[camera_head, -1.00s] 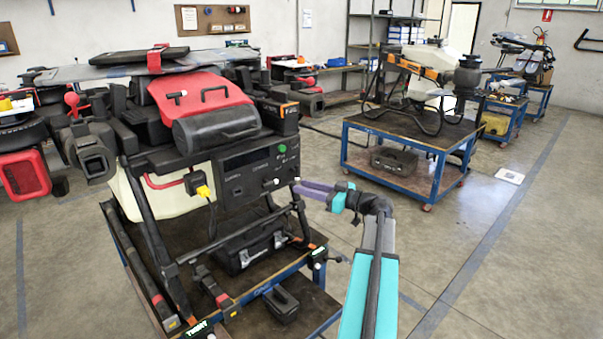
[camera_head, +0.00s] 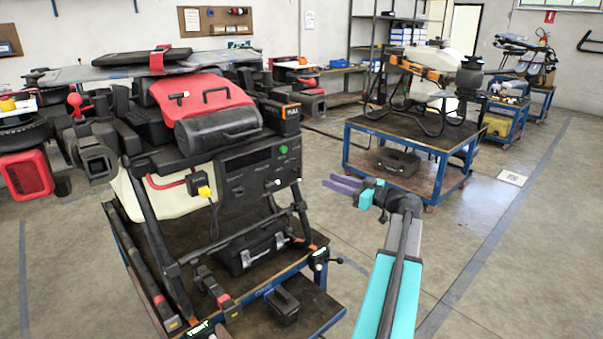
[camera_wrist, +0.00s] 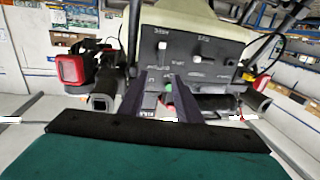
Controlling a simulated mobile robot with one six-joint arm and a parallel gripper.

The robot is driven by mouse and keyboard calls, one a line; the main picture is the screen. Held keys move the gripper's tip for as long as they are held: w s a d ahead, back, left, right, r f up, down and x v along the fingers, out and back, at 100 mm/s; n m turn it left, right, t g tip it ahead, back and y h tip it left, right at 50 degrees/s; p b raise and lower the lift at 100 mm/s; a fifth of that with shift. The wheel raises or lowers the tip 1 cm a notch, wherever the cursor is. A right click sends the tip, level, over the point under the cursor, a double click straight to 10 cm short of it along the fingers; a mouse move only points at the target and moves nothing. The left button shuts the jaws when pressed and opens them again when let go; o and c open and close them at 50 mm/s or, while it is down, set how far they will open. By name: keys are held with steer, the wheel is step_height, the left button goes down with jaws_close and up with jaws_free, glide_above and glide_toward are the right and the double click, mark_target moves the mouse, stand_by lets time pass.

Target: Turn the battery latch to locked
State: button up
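The spray drone on the near cart carries a dark control panel (camera_head: 255,172) with a green button (camera_head: 283,149) and small switches or levers. A small pale-tipped lever (camera_head: 273,184) is low on the panel. The labels are too small to read surely, so I cannot tell which part is the battery latch or how it is set. My gripper (camera_head: 341,184), with purple fingers, is to the right of the panel, apart from it and empty. In the wrist view my gripper (camera_wrist: 163,82) shows its two fingers spread, with the panel (camera_wrist: 195,50) beyond them.
A red cover (camera_head: 208,100) tops the drone. The blue-framed near cart (camera_head: 318,306) holds a black case (camera_head: 250,252) below the panel. A second blue cart (camera_head: 447,170) bears another drone at the back right.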

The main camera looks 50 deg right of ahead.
steer(key=p, duration=0.4)
glide_toward(296, 172)
steer(key=w+r, duration=0.1)
steer(key=w, duration=0.5)
steer(key=shift+w+a, duration=0.25)
steer(key=shift+w, duration=0.25)
